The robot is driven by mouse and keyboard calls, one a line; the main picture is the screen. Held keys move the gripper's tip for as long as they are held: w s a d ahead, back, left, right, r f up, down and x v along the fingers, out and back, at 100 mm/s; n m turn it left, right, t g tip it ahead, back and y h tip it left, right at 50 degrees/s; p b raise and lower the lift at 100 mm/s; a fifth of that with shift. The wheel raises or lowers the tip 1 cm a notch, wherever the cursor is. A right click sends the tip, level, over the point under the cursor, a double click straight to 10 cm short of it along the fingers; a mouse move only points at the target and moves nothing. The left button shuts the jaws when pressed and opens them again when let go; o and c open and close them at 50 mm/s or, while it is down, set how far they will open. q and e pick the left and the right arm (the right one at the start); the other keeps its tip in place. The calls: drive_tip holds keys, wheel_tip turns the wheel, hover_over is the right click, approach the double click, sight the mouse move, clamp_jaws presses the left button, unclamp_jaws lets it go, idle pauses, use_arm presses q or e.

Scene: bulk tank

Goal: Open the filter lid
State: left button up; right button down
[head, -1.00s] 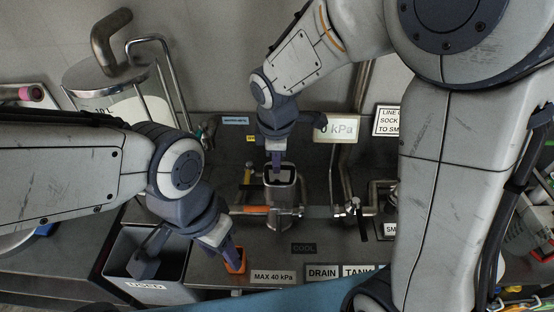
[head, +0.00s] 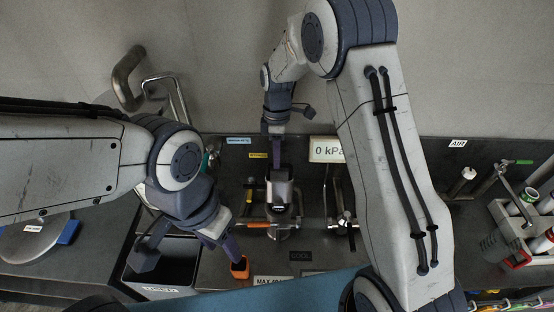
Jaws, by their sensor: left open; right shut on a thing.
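The filter (head: 283,229) is a metal housing at the middle of the counter, among pipes. A shiny metal piece, which looks like its lid (head: 281,190), stands over it and seems raised and tilted; its hinge and the exact gap are too small to tell. My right gripper (head: 277,163) reaches down from above and is shut at the lid's upper edge; the exact grip is hidden. My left gripper (head: 235,253) is open, with its fingertips at a small orange square piece (head: 240,269) on the counter, left of and nearer than the filter.
A "0 kPa" display (head: 327,150) stands behind the filter. An orange-handled valve (head: 257,225) is beside it. A dark bin (head: 163,263) is at the left. Racks with tools (head: 520,208) stand at the right. My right arm hides part of the counter.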

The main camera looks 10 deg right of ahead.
drive_tip(key=shift+w+d+f, duration=0.15)
drive_tip(key=shift+w+d, duration=0.05)
drive_tip(key=shift+w, duration=0.6)
drive_tip(key=c, duration=0.9)
unclamp_jaws()
drive_tip(key=r+b, duration=0.1)
drive_tip(key=r, duration=0.2)
drive_tip(key=w+r+b, duration=0.1)
drive_tip(key=r, duration=0.6)
drive_tip(key=shift+w+d+r+b, duration=0.15)
drive_tip(key=shift+w+r+b, duration=0.05)
drive_tip(key=shift+w+b, duration=0.2)
